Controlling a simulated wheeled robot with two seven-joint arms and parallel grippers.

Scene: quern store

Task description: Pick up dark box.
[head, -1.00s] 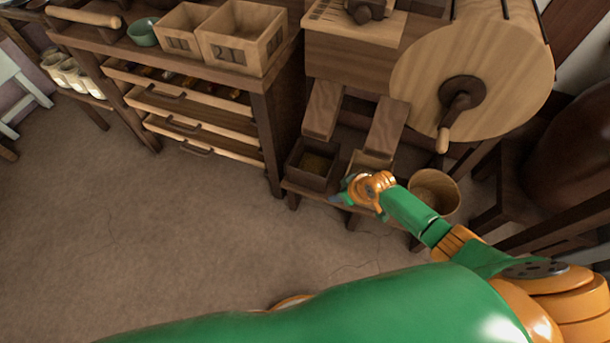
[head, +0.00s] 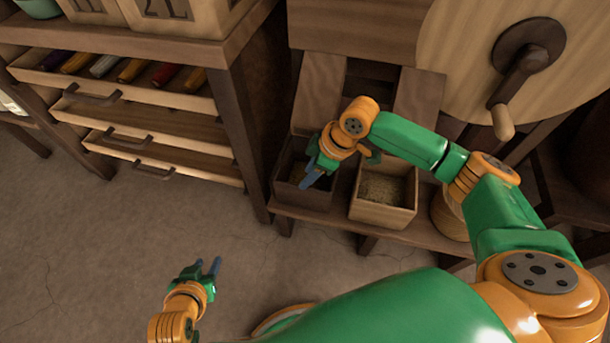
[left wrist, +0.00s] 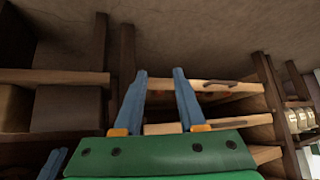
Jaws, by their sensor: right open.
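The dark box (head: 291,194) is an open-topped dark wood box on the low shelf below the mill, with some grain-like stuff inside. My right gripper (head: 312,180) is open over the dark box and hides part of its opening and right side. I cannot tell whether its fingers touch the box. My left gripper (head: 209,266) is open and empty, low over the floor to the left front of the shelf. Its parted blue fingers (left wrist: 160,98) also show in the left wrist view, with nothing between them.
A light wooden box (head: 383,213) with grain stands just right of the dark box. A drawer cabinet (head: 243,140) with partly open drawers is at the left. The mill's crank handle (head: 502,121) sticks out at upper right. The floor (head: 110,245) in front is clear.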

